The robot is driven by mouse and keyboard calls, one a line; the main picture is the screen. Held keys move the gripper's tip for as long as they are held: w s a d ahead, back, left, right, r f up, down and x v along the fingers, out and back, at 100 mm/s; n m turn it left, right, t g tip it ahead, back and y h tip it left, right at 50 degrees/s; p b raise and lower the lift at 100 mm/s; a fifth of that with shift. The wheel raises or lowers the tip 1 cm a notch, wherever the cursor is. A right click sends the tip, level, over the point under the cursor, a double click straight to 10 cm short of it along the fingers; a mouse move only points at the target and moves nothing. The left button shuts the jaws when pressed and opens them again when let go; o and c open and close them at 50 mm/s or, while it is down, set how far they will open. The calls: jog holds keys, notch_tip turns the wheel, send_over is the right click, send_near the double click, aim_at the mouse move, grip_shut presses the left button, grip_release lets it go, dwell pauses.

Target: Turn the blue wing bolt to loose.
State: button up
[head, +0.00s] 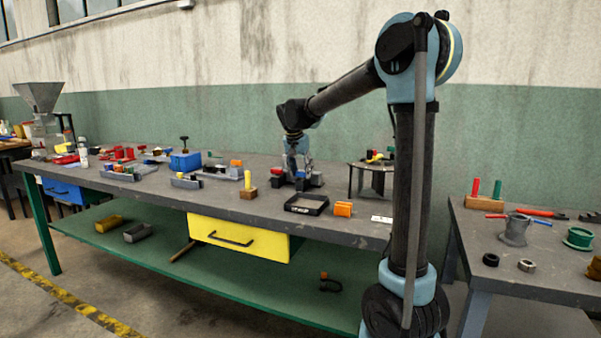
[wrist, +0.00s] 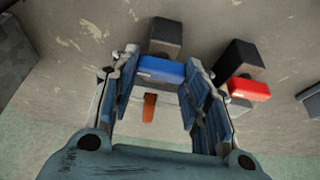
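The blue wing bolt (wrist: 160,69) shows in the wrist view as a blue bar lying crosswise, with a dark block just behind it. My gripper (wrist: 163,62) has its two fingers spread apart, one toward each end of the blue bar. I cannot tell whether either finger touches it. In the head view my gripper (head: 297,168) points down at the bench among small dark blocks. The blue bolt is not clear there, hidden by the gripper.
A red bar (wrist: 248,89) with dark blocks sits close to the right finger in the wrist view. An orange piece (wrist: 149,107) shows between the fingers. On the bench, a black tray (head: 306,205) and a yellow peg on a wooden block (head: 248,190) stand nearby.

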jog(key=shift+n, duration=0.3)
jog(key=n+y, duration=0.1)
jog(key=n, duration=0.1)
jog(key=n+y, duration=0.1)
jog(key=n, duration=0.2)
jog(key=shift+d+n, duration=0.2)
jog(key=shift+n, duration=0.1)
jog(key=n+y, duration=0.1)
jog(key=n, duration=0.1)
jog(key=n+y, duration=0.1)
jog(key=n, duration=0.2)
jog(key=shift+w+d+g, duration=0.1)
jog(key=shift+d+g, duration=0.05)
jog(key=shift+g, duration=0.25)
jog(key=n+g+y, duration=0.1)
jog(key=n, duration=0.5)
jog(key=shift+w+d+n+g+y, duration=0.1)
jog(key=shift+w+n+g+y, duration=0.05)
jog(key=shift+n+g+y, duration=0.25)
jog(key=n+g, duration=0.1)
jog(key=n, duration=0.2)
jog(key=n+g, duration=0.1)
jog(key=n, duration=0.2)
jog(key=shift+w, duration=0.15)
jog(key=o, duration=1.1)
jog(key=shift+c, duration=0.2)
